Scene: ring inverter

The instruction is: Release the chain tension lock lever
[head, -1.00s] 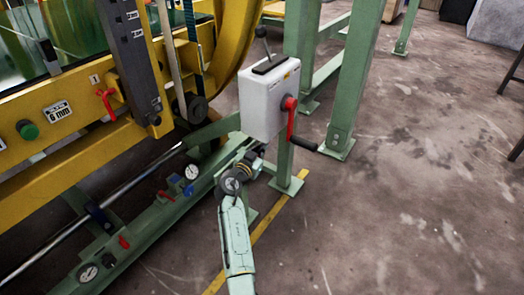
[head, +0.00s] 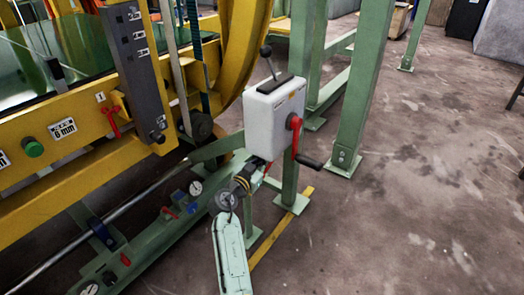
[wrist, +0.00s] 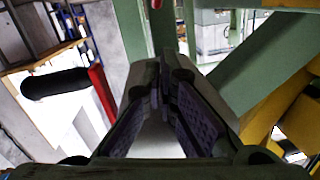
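A light grey control box (head: 272,125) stands on a green post. A red lever (head: 294,133) with a black handle (head: 309,162) is on its right side, and a black-knobbed lever (head: 267,54) rises from its top. Another small red lever (head: 111,119) is on the yellow frame; no label shows which is the lock lever. My gripper (head: 262,166) is under the box's lower left edge, partly hidden. In the wrist view its fingertips (wrist: 164,75) meet with nothing visible between them. The red lever (wrist: 102,92) and black handle (wrist: 56,84) are left of the fingers, apart from them.
The yellow machine frame (head: 75,150) and a green lower beam with gauges (head: 196,187) are on the left, close to my arm. Green posts (head: 352,90) stand behind and right of the box. The concrete floor (head: 420,190) on the right is clear.

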